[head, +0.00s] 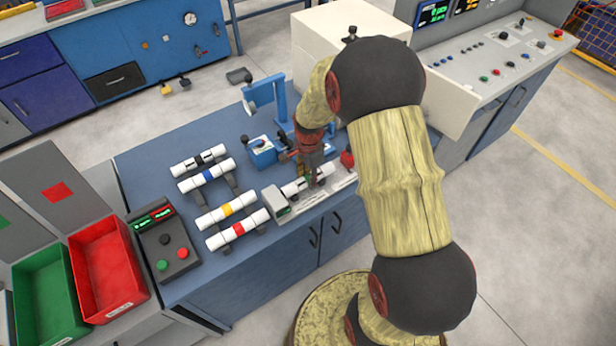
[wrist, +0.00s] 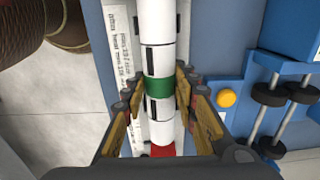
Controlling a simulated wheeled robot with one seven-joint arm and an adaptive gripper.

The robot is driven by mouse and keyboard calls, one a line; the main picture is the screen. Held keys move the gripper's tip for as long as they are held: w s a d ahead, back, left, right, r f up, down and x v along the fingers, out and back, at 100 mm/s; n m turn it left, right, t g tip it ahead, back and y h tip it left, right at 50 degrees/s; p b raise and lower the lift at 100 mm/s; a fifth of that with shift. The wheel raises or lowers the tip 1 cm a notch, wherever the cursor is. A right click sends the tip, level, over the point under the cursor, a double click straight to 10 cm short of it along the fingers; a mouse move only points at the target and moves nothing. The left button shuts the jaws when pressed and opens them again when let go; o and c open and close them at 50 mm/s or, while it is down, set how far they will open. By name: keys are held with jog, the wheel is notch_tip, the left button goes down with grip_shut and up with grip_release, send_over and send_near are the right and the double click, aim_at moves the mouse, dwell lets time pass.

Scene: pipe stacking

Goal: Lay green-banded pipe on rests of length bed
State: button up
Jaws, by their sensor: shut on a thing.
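The white pipe with a green band (wrist: 159,89) runs lengthwise between my fingers in the wrist view. In the head view this pipe (head: 293,188) is partly hidden by my gripper (head: 308,177). My gripper is shut on it around the green band, with one finger pad on each side (wrist: 161,95). The length bed (head: 277,205) is a grey fixture with a pale scale along the bench's front edge. The pipe lies along and over it. The bed's printed strip (wrist: 121,45) runs beside the pipe in the wrist view. I cannot tell whether the pipe touches the rests.
White pipes with black (head: 198,160), blue (head: 206,174), yellow (head: 226,210) and red (head: 238,230) bands lie on a rack to the left. A control box (head: 166,248), red bin (head: 108,270) and green bin (head: 48,298) stand farther left. A blue fixture with rollers (wrist: 285,95) is close by.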

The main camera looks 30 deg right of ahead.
aim_at(308, 177)
jog(key=shift+f, duration=0.2)
jog(key=o, duration=1.3)
jog(key=shift+c, duration=0.2)
notch_tip(308, 177, up, 12)
jog(key=shift+s, duration=0.1)
